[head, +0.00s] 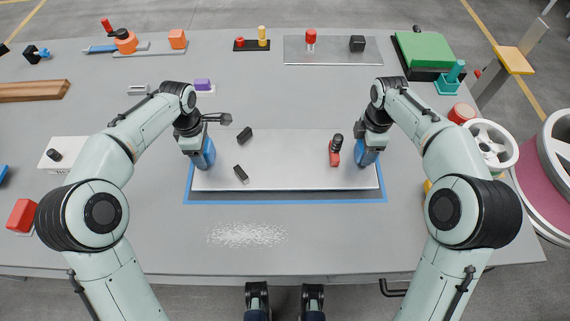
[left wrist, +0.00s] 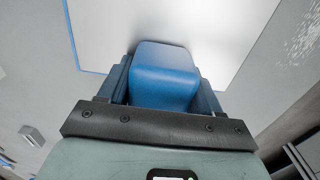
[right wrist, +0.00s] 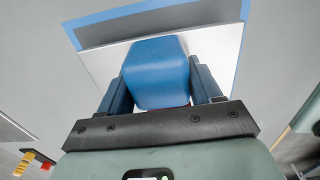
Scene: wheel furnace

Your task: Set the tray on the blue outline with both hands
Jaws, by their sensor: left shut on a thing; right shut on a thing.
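The tray (head: 290,165) is a pale flat plate in the middle of the table. A blue block handle stands at each end. The blue outline (head: 285,202) shows along the tray's near side and at both sides; its far side is hidden. In the right wrist view a dark shadow band lies between the tray (right wrist: 215,45) and the outline (right wrist: 130,10). I cannot tell the tray's exact height. My left gripper (head: 203,153) is shut on the left handle (left wrist: 165,75). My right gripper (head: 367,153) is shut on the right handle (right wrist: 155,70).
Small dark pieces (head: 241,174) and a red piece (head: 334,158) sit on the tray. White specks (head: 247,234) lie on the table in front. A white wheel (head: 490,145) is at right.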

